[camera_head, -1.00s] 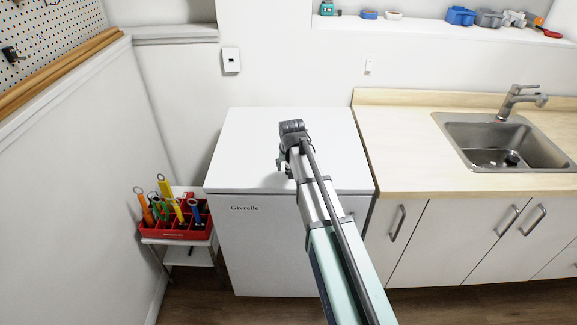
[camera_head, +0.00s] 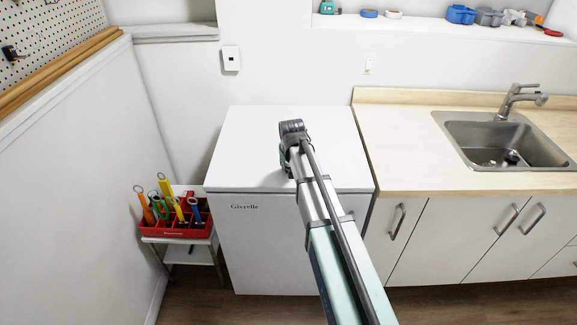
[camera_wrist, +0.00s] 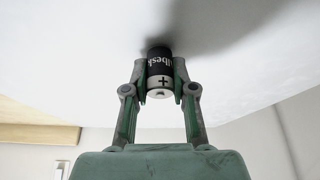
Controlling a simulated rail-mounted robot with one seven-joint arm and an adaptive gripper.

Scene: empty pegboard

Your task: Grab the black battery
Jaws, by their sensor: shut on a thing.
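The black battery (camera_wrist: 159,72) shows in the wrist view, with white lettering, a plus sign and a pale metal end facing the camera. My gripper (camera_wrist: 160,90) has its two green-grey fingers closed on the battery's sides. The battery's far end is at or very near the white surface; I cannot tell whether they touch. In the head view, my gripper (camera_head: 287,160) is over the white top of the fridge (camera_head: 250,135), mostly hidden by my arm. The battery is hidden in that view.
A wooden counter (camera_head: 400,150) with a sink (camera_head: 500,140) adjoins on the right. A red tool caddy (camera_head: 175,229) with several coloured tools stands on a small table at left. A shelf (camera_head: 420,22) with small items is on the back wall. The fridge top around my gripper looks clear.

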